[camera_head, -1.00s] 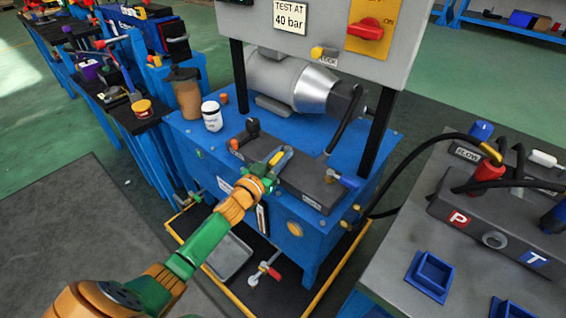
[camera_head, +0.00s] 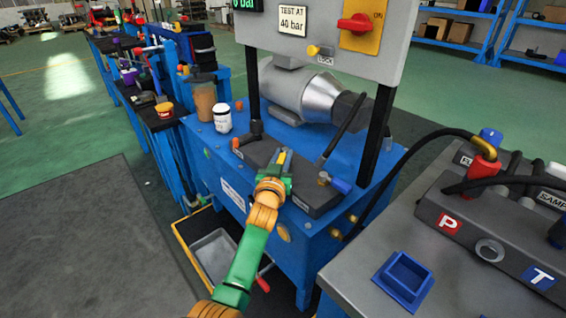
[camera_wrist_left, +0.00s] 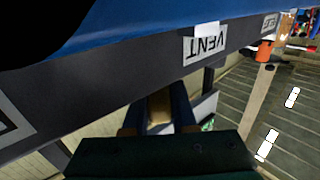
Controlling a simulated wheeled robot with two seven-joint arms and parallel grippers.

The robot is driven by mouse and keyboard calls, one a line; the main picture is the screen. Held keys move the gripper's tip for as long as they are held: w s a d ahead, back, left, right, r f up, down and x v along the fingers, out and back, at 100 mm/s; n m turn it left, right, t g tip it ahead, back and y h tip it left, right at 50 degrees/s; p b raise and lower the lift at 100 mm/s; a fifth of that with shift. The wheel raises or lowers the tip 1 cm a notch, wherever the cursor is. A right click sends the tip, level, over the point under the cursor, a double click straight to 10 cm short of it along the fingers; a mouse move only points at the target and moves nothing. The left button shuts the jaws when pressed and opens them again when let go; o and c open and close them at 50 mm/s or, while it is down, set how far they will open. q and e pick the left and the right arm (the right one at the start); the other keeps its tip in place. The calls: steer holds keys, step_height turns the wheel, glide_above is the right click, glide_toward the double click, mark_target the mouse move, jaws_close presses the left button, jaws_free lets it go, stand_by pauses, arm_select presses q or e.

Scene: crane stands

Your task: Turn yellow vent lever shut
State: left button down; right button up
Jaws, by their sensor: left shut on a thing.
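My left gripper (camera_head: 274,172) reaches to the dark valve block (camera_head: 318,197) on top of the blue test bench. It is shut on the yellow vent lever (camera_head: 281,157), of which a small yellow piece shows between the fingers. In the left wrist view, a tan-yellow piece of the lever (camera_wrist_left: 160,106) also shows between the blue fingers, below the block's edge. A white VENT label (camera_wrist_left: 205,44) appears there upside down on the block's face. The lever's pivot and most of its length are hidden by the gripper. My right gripper is not in view.
An orange-tipped knob (camera_head: 237,143) and a blue-handled valve (camera_head: 340,185) flank the gripper on the block. A black lever (camera_head: 345,128) rises behind. A white jar (camera_head: 222,117) and brown container (camera_head: 203,98) stand left. A grey tray (camera_head: 213,254) lies below.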

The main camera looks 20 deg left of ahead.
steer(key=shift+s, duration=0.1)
arm_select(q)
steer(key=c, duration=0.7)
jaws_free()
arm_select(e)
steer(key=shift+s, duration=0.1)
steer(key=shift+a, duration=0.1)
arm_select(q)
steer(key=shift+s, duration=0.2)
steer(key=s+p, duration=0.1)
steer(key=s, duration=0.2)
steer(key=s+d+p, duration=0.1)
steer(key=s, duration=0.2)
steer(key=shift+s+d, duration=0.1)
steer(key=shift+d, duration=0.05)
steer(key=shift+s, duration=0.15)
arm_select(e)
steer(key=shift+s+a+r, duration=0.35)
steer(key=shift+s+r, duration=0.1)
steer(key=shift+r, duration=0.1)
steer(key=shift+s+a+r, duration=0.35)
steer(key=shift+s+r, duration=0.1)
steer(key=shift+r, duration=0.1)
